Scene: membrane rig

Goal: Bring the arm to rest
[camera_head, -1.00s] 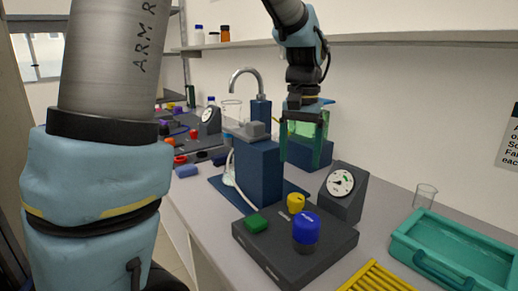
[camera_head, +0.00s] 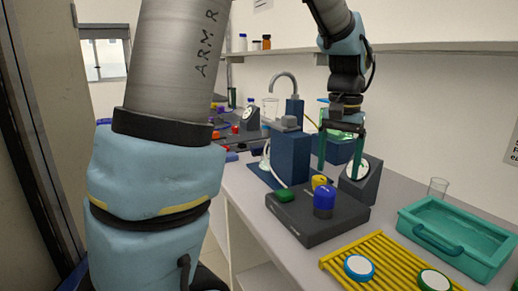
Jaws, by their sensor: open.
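My gripper (camera_head: 341,172) hangs at the end of my arm, pointing down, with its two green fingers spread apart. Nothing shows between the fingers except the bench equipment behind. It is above the bench, in front of the dial gauge (camera_head: 362,182) in the picture, and partly covers it. I cannot tell its exact distance from the gauge. The large grey and light blue links on the left are my own arm.
A dark control box (camera_head: 318,217) with green, yellow and blue knobs stands below the gripper. A blue rig (camera_head: 290,158) with a curved tap is left. A shelf (camera_head: 430,47) runs above.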

